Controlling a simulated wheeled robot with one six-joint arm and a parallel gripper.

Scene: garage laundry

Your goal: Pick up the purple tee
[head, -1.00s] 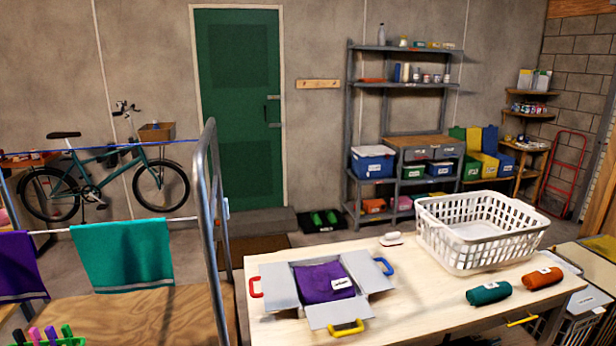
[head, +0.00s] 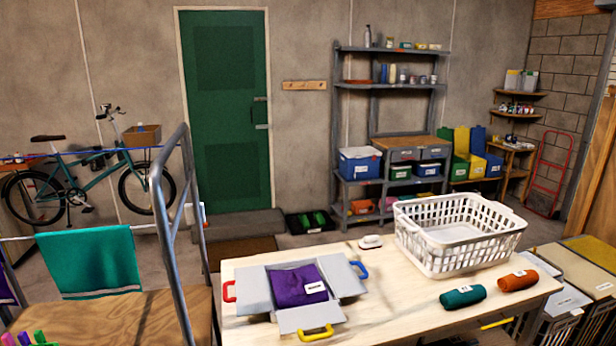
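A folded purple tee (head: 292,287) with a white label lies on a grey folding board (head: 254,290) on the light wooden table. The board has red, blue and yellow handles, and its flaps lie spread around the tee. A second purple cloth (head: 6,288) shows only as a sliver at the left edge, beside a hanging teal cloth (head: 88,260). My gripper is not in view.
A white basket (head: 460,236) stands at the table's back right. Rolled teal (head: 463,297) and orange (head: 518,281) bundles lie in front of it. A grey metal frame (head: 178,210) rises left of the table (head: 390,310). A small white-topped brush (head: 371,242) lies at the back edge.

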